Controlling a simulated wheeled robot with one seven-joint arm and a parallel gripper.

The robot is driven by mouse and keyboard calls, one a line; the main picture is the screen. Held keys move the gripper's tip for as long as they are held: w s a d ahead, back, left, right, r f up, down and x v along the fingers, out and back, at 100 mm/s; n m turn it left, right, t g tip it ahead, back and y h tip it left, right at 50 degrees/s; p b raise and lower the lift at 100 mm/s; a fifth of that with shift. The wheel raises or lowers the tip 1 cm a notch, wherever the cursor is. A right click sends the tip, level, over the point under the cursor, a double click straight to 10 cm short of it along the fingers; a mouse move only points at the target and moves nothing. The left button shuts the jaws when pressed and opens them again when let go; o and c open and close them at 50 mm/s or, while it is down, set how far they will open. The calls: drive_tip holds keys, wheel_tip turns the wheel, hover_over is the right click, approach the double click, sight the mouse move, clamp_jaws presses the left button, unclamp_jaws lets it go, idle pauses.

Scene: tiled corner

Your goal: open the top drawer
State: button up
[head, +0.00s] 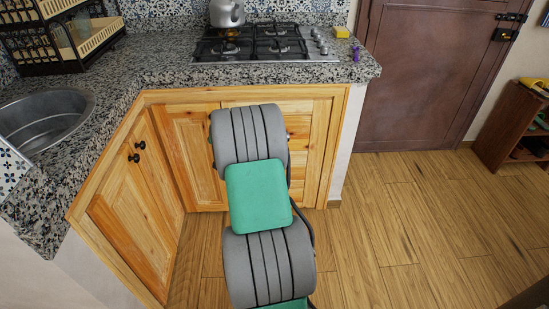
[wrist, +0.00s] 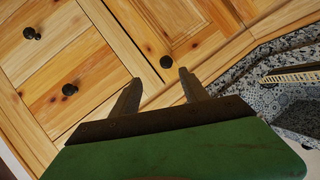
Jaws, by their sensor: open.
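The wrist view is strongly tilted, with the countertop toward the lower right. Two light-wood drawer fronts show at its left. The one nearer the countertop, the top drawer (wrist: 92,74), has a dark round knob (wrist: 69,89) and looks shut. The lower drawer has its own knob (wrist: 30,33). My gripper (wrist: 158,88) is open and empty, its two fingers apart. Its fingertips lie nearer in the picture to a cabinet door's knob (wrist: 166,62) than to the top drawer's knob. In the head view my arm hides the gripper and most of the drawer area.
The granite countertop (head: 150,65) overhangs the wooden cabinets (head: 125,220). It bears a gas hob (head: 265,45), a kettle (head: 227,14), a dish rack (head: 60,45) and a yellow sponge (head: 341,32). A sink (head: 45,115) is at left. Wooden floor (head: 420,230) is clear at right.

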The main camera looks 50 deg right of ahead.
drive_tip(key=s+d+f+m+h+b, duration=0.25)
drive_tip(key=s+d+f, duration=0.25)
drive_tip(key=d+f, duration=0.3)
drive_tip(key=s+d+f+m+h+b, duration=0.2)
drive_tip(key=s+d+f+m+h, duration=0.3)
drive_tip(key=d, duration=0.5)
drive_tip(key=w+d+f+n+b, duration=0.1)
drive_tip(key=w+d, duration=0.3)
drive_tip(key=d, duration=0.1)
drive_tip(key=shift+d+y+b, duration=0.2)
drive_tip(key=shift+y+b, duration=0.15)
drive_tip(key=shift+n, duration=0.25)
clamp_jaws()
